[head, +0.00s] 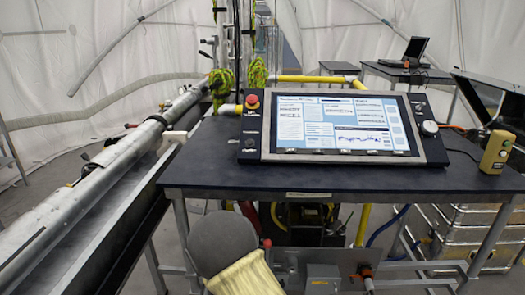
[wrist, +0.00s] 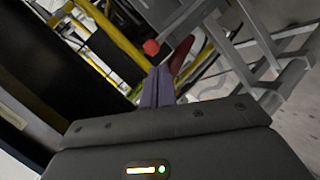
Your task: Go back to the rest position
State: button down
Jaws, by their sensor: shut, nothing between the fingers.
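My gripper (wrist: 159,74) shows in the wrist view, its two narrow grey-violet fingers pressed together with nothing between them. It points at the space under the table, towards pipes and metal framing. In the head view my arm's grey rounded link and cream-coloured section stand low in front of the table's front edge. My gripper itself cannot be made out in the head view.
A dark table (head: 330,180) carries a tilted screen panel (head: 343,126) and a yellow handheld box (head: 496,152). A long metal pipe (head: 100,185) runs along the left. Metal cases (head: 465,228) stand lower right. A laptop (head: 405,55) sits on a back table.

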jog(key=s+d+r+m+g+y, duration=0.2)
jog(key=s+d+r+m+g, duration=0.35)
jog(key=s+d, duration=0.55)
jog(key=s+d+r+m+g+y, duration=0.2)
jog(key=s+d+r+m+g, duration=0.35)
jog(key=s, duration=0.85)
notch_tip(320, 180, up, 24)
jog(key=d+n+t+p, duration=0.2)
jog(key=p, duration=2.2)
jog(key=shift+p, duration=0.3)
jog(key=shift+r, duration=0.1)
